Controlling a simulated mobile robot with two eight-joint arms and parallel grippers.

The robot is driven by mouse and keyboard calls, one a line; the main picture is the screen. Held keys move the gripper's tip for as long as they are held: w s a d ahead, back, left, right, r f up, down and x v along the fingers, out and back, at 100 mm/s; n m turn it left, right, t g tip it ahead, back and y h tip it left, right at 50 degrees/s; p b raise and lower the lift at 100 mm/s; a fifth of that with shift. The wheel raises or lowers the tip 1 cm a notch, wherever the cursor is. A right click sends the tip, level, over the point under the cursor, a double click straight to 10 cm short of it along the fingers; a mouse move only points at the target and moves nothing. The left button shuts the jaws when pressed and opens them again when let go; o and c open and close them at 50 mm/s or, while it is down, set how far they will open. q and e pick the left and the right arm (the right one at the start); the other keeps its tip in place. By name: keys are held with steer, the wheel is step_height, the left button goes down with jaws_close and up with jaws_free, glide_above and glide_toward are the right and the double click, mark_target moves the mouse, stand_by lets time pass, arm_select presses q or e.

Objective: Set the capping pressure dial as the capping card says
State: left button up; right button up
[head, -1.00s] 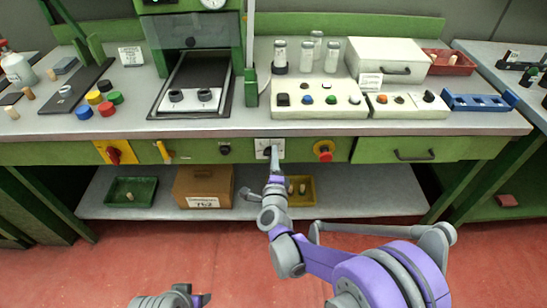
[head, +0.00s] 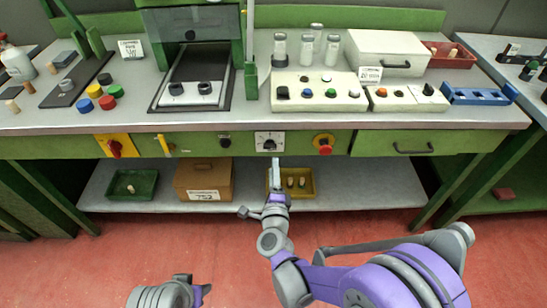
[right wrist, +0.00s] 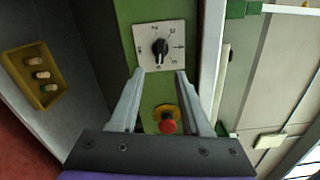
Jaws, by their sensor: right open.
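The dial (head: 269,142) is a black knob on a white marked plate on the bench's green front panel. It also shows in the right wrist view (right wrist: 160,47), where the marks around it are too small to read surely. My right gripper (head: 276,162) is just below and in front of the dial. In the right wrist view its open, empty fingers (right wrist: 160,74) point at the plate, apart from the knob. White cards stand on the bench at the left (head: 131,48) and right (head: 370,74); their writing is not legible. My left gripper (head: 198,292) is low, partly seen.
A red button on yellow (head: 324,145) sits right of the dial, a black knob (head: 224,141) left of it. Below, a shelf holds a cardboard box (head: 203,180) and a yellow tray (head: 310,187) with corks.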

steer(key=shift+s, duration=1.4)
steer(key=shift+r, duration=0.1)
